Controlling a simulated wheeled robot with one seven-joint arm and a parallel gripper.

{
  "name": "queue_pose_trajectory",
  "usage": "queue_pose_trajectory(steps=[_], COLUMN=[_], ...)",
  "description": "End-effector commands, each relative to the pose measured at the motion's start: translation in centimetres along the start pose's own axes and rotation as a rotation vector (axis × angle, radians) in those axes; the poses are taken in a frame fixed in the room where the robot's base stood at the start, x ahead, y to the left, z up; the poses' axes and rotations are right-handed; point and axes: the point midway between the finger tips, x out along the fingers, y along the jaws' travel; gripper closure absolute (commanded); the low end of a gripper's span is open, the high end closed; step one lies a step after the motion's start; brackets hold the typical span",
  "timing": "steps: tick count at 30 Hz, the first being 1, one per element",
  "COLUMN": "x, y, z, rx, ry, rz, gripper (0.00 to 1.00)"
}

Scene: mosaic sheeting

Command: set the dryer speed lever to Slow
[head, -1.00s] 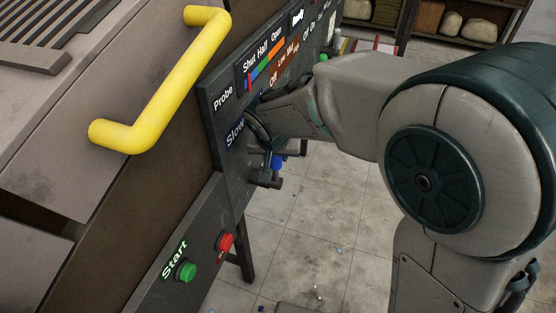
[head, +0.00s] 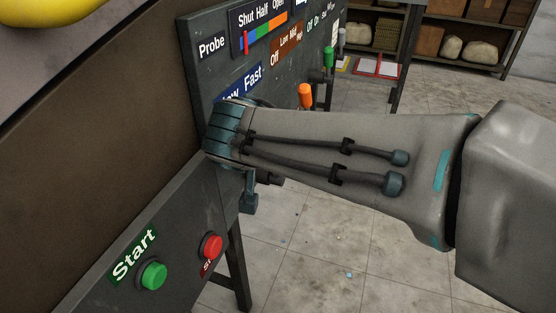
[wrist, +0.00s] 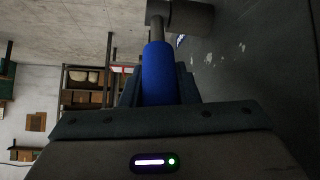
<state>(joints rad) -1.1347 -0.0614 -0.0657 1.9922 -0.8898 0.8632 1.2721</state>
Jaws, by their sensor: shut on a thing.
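The dryer speed label (head: 240,84) shows "Fast" and part of "Slow" on the dark panel (head: 205,75); my arm covers some of it. In the wrist view a blue lever grip (wrist: 157,75) on a grey rod stands between the fingers of my gripper (wrist: 160,92). The gripper is shut on it. In the head view my wrist hides the lever, and only a bit of my gripper (head: 250,195) shows below it. I cannot tell exactly where the lever stands between Slow and Fast.
An orange lever (head: 306,95) and a green lever (head: 328,57) stick out farther along the panel. A green Start button (head: 153,276) and a red button (head: 211,246) sit on the lower panel. A yellow handle (head: 60,8) is at upper left. Open floor lies right.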

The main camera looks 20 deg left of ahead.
Motion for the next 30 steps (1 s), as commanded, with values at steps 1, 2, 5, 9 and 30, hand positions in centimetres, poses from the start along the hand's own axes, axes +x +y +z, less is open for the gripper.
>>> queue_pose_trajectory(steps=[1,2,5,9,30], x=[0.17,0.10,-0.12,-0.32,-0.36], y=[-0.21,-0.25,-0.38,-0.49,-0.46], z=[0.37,0.39,0.44,0.48,0.50], rx=[-0.001,-0.002,-0.007,-0.009,-0.011], ry=[0.011,0.016,0.030,0.040,0.042], rz=[-0.002,-0.001,0.001,0.002,0.005], gripper=[1.00,1.00,1.00,1.00,0.50])
